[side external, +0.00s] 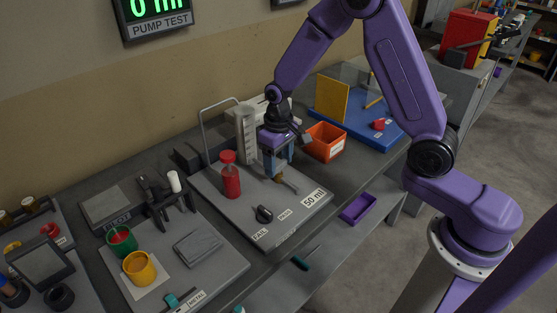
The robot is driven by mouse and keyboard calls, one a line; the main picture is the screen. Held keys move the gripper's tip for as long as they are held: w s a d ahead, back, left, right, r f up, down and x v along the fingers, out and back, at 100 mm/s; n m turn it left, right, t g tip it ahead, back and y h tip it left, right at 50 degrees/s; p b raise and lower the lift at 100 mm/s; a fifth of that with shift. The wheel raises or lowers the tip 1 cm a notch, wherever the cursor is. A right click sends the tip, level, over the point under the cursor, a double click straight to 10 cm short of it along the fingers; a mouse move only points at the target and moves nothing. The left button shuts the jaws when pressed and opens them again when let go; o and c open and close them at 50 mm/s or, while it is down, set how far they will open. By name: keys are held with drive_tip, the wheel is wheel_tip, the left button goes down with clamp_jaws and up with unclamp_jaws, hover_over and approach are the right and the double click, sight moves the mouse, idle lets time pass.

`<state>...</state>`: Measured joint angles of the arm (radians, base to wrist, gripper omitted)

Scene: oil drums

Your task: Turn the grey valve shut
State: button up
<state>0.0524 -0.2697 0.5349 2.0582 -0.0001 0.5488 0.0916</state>
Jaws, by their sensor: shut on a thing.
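The grey valve (289,185) is a small fitting with a brass-coloured part, on the grey pump test board (228,207). My gripper (275,174) points down over its left end, with its fingers shut on it. The fingers hide much of the valve, so its exact angle is hard to tell. A clear graduated cylinder (245,135) stands behind and to the left of my gripper.
A red bottle (230,180) stands left of my gripper. A dark knob (263,214) sits in front, near the FAIL and PASS labels. A metal frame (204,130) rises at the back left.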

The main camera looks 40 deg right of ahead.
sight(279, 164)
drive_tip(key=shift+m, duration=0.6)
drive_tip(key=o, duration=1.1)
drive_tip(key=shift+c, duration=0.2)
drive_tip(key=shift+r, duration=0.1)
wheel_tip(279, 164, up, 17)
drive_tip(key=shift+r, duration=0.2)
